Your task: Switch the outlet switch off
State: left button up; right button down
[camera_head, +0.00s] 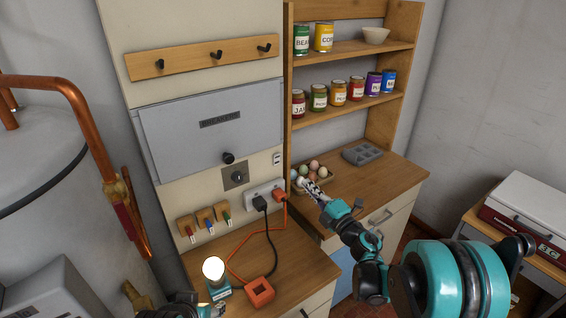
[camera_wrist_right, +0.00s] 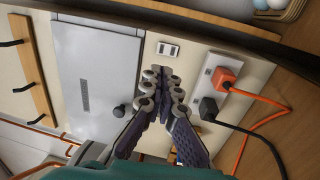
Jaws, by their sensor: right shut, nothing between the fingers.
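A white outlet strip (camera_head: 251,192) is on the wall panel above the wooden counter, with a black plug (camera_head: 259,202) and an orange plug (camera_head: 280,196) in it. The strip also shows in the right wrist view (camera_wrist_right: 207,83). A small white switch plate (camera_head: 277,158) is on the panel above the strip; it shows in the wrist view too (camera_wrist_right: 168,49). I cannot tell the switch's position. My right gripper (camera_head: 303,183) is shut and empty, in front of the panel and to the right of the strip in the head view. Only a dark and teal bit of my left arm shows at the bottom edge.
A lit bulb (camera_head: 213,268) and an orange box (camera_head: 260,292) with cords stand on the counter. An egg tray (camera_head: 315,184) is behind my right gripper. A grey breaker cover (camera_head: 212,125) and a metal plate with a knob (camera_head: 236,176) are nearby.

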aim_at(278, 157)
jog(key=shift+s+a+f, duration=0.1)
jog(key=shift+a+f, duration=0.1)
jog(key=shift+f, duration=0.05)
jog(key=b+x, duration=0.2)
jog(key=x, duration=1.1)
jog(key=shift+a+b, duration=0.1)
jog(key=shift+b, duration=0.2)
jog(key=shift+w+a+r, duration=0.1)
jog(key=shift+w+a, duration=0.1)
jog(key=shift+w, duration=0.2)
